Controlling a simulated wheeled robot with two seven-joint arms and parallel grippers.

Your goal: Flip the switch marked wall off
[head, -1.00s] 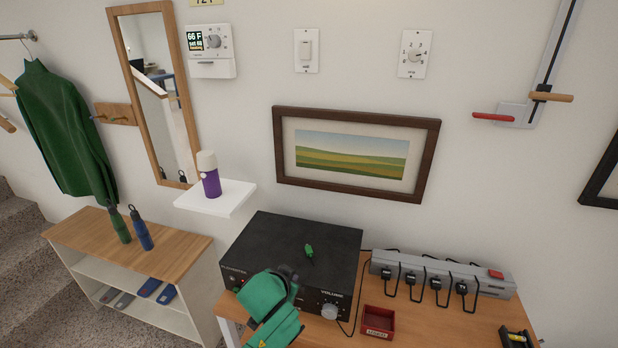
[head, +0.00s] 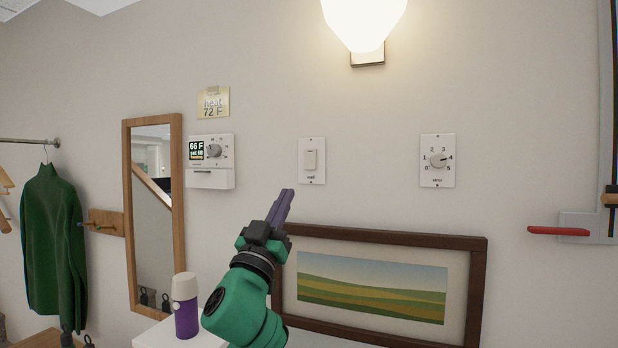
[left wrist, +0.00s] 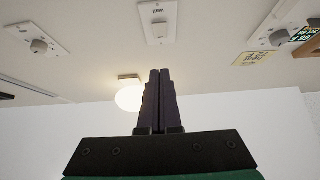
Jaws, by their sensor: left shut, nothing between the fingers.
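The switch marked "wall" (head: 311,160) is a white plate with a rocker, on the wall above the framed picture. It also shows at the top of the left wrist view (left wrist: 158,22). I cannot tell clearly which way its rocker is tilted. My left gripper (head: 287,193) is shut and empty, its purple fingers pointing up, below and slightly left of the switch plate in the head view. In the left wrist view its fingertips (left wrist: 159,72) appear apart from the plate. The wall lamp (head: 363,18) is lit. My right gripper is out of view.
The framed picture (head: 480,270) hangs just below. A purple bottle (head: 186,318) stands on a white shelf.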

